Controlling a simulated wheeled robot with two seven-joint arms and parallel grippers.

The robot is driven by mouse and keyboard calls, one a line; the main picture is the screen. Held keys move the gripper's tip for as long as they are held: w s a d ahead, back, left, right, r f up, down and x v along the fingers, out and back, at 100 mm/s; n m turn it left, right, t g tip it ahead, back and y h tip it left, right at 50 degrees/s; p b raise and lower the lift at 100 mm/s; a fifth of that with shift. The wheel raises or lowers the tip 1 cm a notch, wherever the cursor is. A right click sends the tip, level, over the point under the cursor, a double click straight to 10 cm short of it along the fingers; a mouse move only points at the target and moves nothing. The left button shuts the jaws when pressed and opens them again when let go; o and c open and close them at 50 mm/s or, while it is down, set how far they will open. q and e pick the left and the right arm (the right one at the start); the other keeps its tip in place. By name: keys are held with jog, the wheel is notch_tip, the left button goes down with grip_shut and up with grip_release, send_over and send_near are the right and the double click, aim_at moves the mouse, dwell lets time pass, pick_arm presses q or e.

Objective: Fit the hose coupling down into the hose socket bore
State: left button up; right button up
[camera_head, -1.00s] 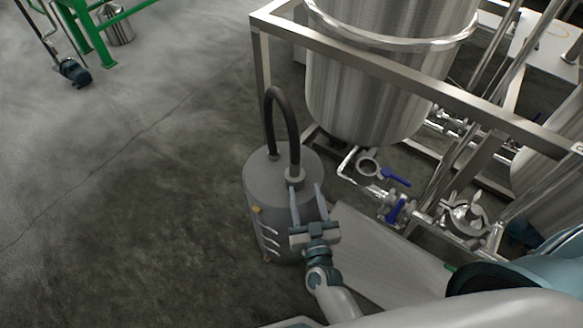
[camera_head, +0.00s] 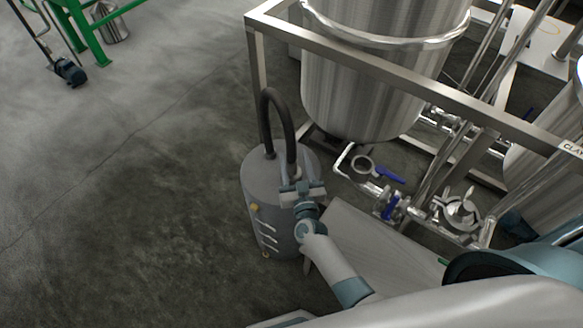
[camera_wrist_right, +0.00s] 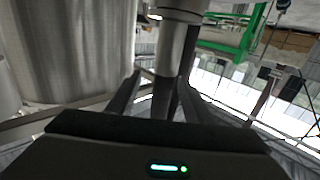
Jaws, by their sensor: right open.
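A black hose (camera_head: 271,102) arches over the lid of a grey cylindrical drum (camera_head: 256,187). The hose's right end runs down into a pale hose coupling (camera_head: 295,171) at the drum's lid, partly hidden by my gripper. My right gripper (camera_head: 299,180) is open at the coupling. In the right wrist view, a grey metal cylinder with a collar, apparently the coupling (camera_wrist_right: 170,52), stands between the two spread fingers of my right gripper (camera_wrist_right: 158,88). I cannot tell whether they touch it. The hose socket bore cannot be made out. My left gripper is not in view.
A steel frame (camera_head: 400,82) with a large steel tank (camera_head: 350,85) stands behind and right of the drum. Pipes and blue-handled valves (camera_head: 389,174) lie low to the right. The concrete floor (camera_head: 130,230) at left is clear.

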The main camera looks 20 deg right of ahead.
jog(key=shift+w, duration=0.3)
jog(key=shift+w+r+p, duration=0.15)
jog(key=shift+w+p, duration=0.2)
jog(key=shift+w, duration=0.75)
jog(key=shift+w+r+p, duration=0.1)
jog(key=shift+w+p, duration=0.2)
jog(key=shift+w, duration=0.75)
jog(key=shift+w+f, duration=0.1)
jog(key=shift+w, duration=0.35)
grip_shut()
